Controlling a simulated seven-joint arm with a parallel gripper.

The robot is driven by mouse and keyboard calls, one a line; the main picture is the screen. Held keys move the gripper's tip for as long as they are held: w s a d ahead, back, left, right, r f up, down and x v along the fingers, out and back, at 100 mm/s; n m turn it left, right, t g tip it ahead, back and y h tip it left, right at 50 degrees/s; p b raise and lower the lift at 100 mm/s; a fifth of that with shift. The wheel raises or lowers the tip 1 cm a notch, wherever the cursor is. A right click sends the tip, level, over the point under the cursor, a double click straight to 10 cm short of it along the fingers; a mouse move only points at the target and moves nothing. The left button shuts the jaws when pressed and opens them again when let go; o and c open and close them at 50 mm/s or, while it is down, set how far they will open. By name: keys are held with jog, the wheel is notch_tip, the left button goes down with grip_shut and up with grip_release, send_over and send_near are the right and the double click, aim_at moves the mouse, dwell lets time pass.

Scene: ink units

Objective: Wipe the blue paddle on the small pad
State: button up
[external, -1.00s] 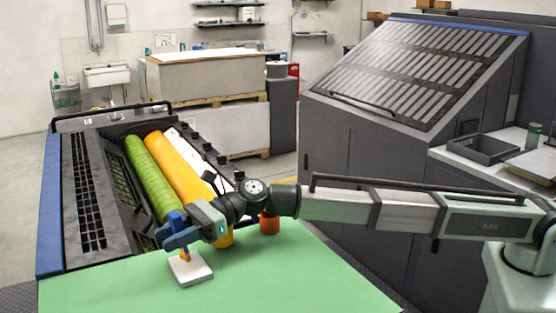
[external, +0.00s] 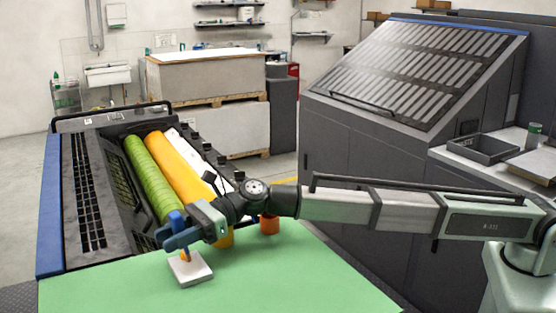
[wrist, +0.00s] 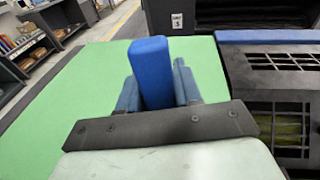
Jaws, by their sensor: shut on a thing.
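My gripper (external: 176,238) is shut on the blue paddle (external: 175,219), which stands upright between its fingers. In the wrist view the paddle's blue handle (wrist: 152,70) rises between the two blue-grey fingers. Below the fingers an orange lower end shows, just above or on the small white pad (external: 191,269); I cannot tell whether it touches. The pad lies on the green surface near its left part and is hidden in the wrist view.
A yellow pot (external: 225,239) and an orange pot (external: 269,225) stand behind my wrist, partly hidden by my arm. The ink unit with green (external: 150,175) and yellow (external: 178,165) rollers lies behind. The green table (external: 290,275) is clear at front and right.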

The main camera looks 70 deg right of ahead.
jog(key=shift+s+a+r, duration=0.15)
jog(key=shift+s+a, duration=0.35)
jog(key=shift+s+a+f, duration=0.25)
jog(key=shift+s+a, duration=0.8)
jog(key=shift+s, duration=0.1)
jog(key=shift+w+d+r, duration=0.2)
jog(key=shift+w+d, duration=0.9)
jog(key=shift+w, duration=0.15)
jog(key=shift+w+d+f, duration=0.2)
jog(key=shift+w+d, duration=0.85)
jog(key=shift+w, duration=0.05)
jog(key=shift+s+a+r, duration=0.2)
jog(key=shift+s+a, duration=0.9)
jog(key=shift+s, duration=0.1)
jog(key=shift+s+a+f, duration=0.2)
jog(key=shift+s+a, duration=0.85)
jog(key=shift+s, duration=0.1)
jog(key=shift+r, duration=3)
